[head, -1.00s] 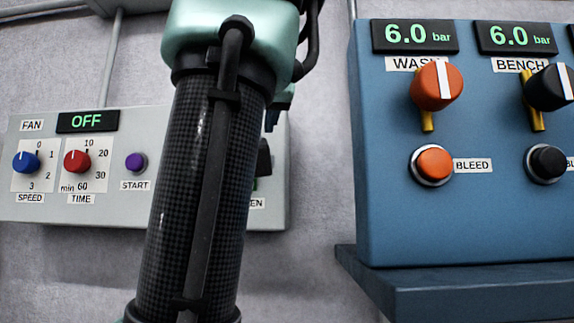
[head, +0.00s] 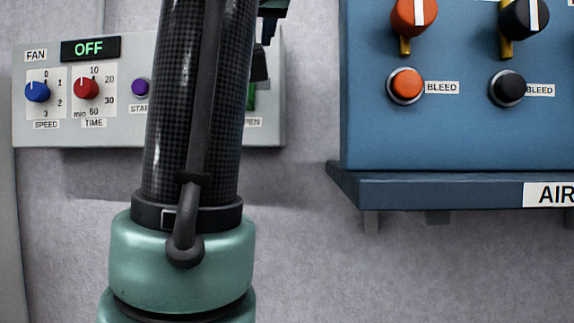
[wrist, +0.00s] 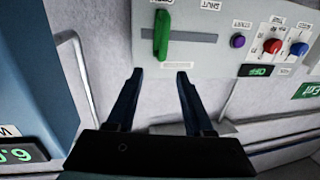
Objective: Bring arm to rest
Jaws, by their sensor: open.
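In the head view my arm rises through the left-centre and covers part of the fan panel (head: 120,137). A dark piece at the arm's upper right edge may be part of my gripper; the rest of it is hidden or out of frame.
The fan display (head: 90,49) reads OFF, above a blue knob (head: 37,91) and a red knob (head: 87,88). A blue air panel (head: 460,130) stands on a shelf (head: 440,190) at right, with orange (head: 406,84) and black (head: 509,88) bleed buttons. Wall between the panels is clear.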

